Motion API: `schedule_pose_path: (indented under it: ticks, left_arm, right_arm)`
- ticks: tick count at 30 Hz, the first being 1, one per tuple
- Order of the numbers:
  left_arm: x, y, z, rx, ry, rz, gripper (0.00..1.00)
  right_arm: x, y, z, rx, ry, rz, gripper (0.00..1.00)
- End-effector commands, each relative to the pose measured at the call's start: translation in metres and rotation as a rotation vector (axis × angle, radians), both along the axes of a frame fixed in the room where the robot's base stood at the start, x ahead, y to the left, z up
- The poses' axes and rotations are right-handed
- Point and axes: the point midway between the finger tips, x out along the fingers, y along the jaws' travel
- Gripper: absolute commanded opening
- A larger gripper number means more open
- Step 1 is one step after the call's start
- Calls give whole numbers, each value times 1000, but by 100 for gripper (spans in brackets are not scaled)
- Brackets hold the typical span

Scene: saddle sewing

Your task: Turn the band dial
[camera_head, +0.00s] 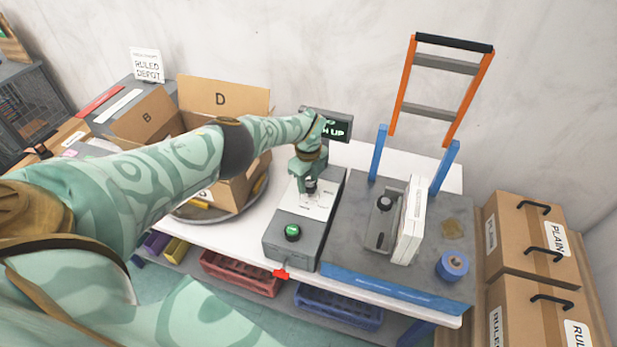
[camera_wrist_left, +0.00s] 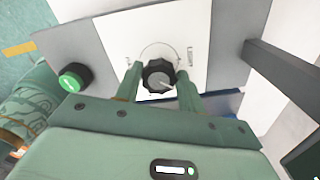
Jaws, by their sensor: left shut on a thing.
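The band dial (camera_wrist_left: 158,76) is a black ribbed knob with a pale pointer line on a white plate of the grey machine (camera_head: 281,236). In the head view the dial (camera_head: 310,185) shows just below my left gripper (camera_head: 307,184). In the left wrist view my left gripper (camera_wrist_left: 157,84) has its two green fingers on either side of the dial, shut on it. Faint marks are printed on the plate around the dial. My right gripper is not in view.
A small display (camera_head: 334,128) stands behind the machine. To the right, a grey mat holds a white-faced block (camera_head: 411,222) and a blue tape roll (camera_head: 452,266). An orange and blue frame (camera_head: 402,90) rises behind.

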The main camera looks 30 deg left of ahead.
Motion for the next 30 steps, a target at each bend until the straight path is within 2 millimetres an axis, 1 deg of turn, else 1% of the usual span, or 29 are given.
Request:
schedule_pose_path:
  ticks: [1, 6, 15, 22, 30]
  left_arm:
    - [2, 1, 4, 3, -6, 43, 16]
    - [1, 1, 3, 2, -5, 191, 16]
    - [0, 1, 3, 2, -6, 382, 16]
    - [0, 1, 3, 3, -7, 458, 16]
    - [0, 2, 3, 2, -7, 483, 16]
  right_arm:
    - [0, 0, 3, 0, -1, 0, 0]
    - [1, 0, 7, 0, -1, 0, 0]
    - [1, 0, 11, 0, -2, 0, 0]
    - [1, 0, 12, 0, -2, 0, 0]
    - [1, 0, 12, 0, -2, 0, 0]
